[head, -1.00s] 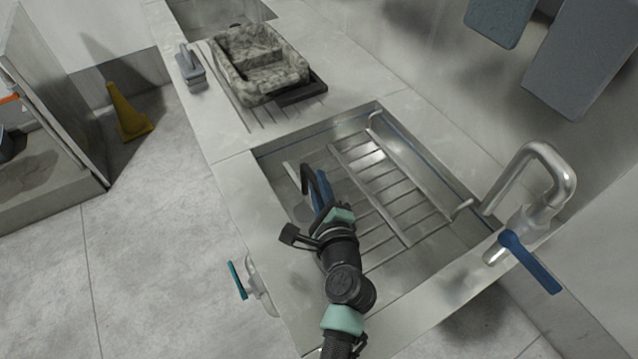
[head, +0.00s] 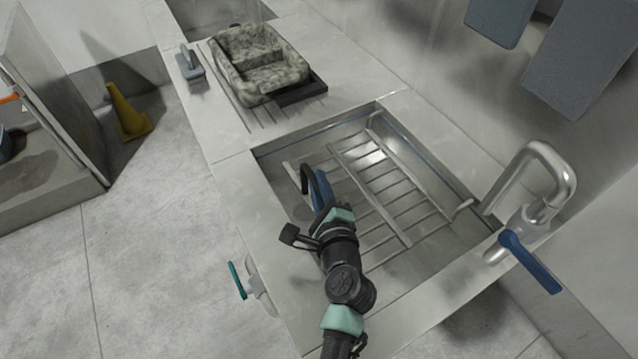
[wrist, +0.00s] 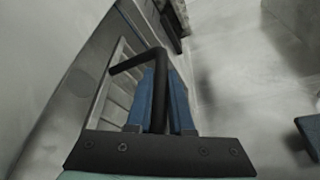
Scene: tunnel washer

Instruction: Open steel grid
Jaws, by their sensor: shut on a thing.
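The steel grid (head: 378,178) lies in the sunken steel basin, with its long bars and cross bars visible. Part of it is hidden behind my arm. It also shows at the left in the wrist view (wrist: 118,92). My gripper (head: 319,180) is over the left part of the basin. In the wrist view its blue fingers (wrist: 164,78) are shut on a bent black bar (wrist: 160,68). The bar's far end bends left, over the grid. The bar also shows beside the fingers in the head view (head: 305,174). I cannot tell whether it touches the grid.
A steel tap (head: 545,160) with a blue lever (head: 530,262) rises at the basin's right. A mottled stone-like tray (head: 262,68) and a grey-handled tool (head: 190,65) lie on the counter behind. A teal-handled valve (head: 238,280) sticks out at the front left.

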